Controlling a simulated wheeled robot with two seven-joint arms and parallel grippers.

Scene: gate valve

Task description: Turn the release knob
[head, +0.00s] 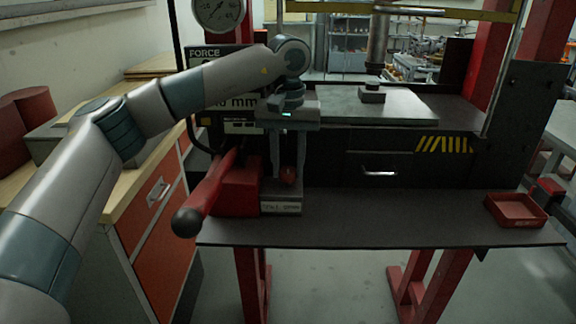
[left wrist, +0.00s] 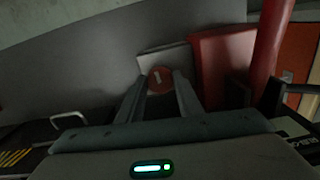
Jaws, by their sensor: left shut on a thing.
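The release knob (head: 289,174) is a small red round knob on a grey block (head: 282,208) beside the red pump body. In the left wrist view the knob (left wrist: 160,80) shows as a red disc with a pale mark on its face. My left gripper (head: 288,177) points down from above, with its fingers on both sides of the knob, shut on it. In the left wrist view the fingertips (left wrist: 160,80) flank the disc. My right gripper is in neither view.
A red lever (head: 205,195) with a black end sticks out to the left of the knob. A red tray (head: 516,209) sits at the right end of the dark shelf (head: 400,225). The shelf between is clear. An orange-fronted cabinet (head: 165,225) stands at the left.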

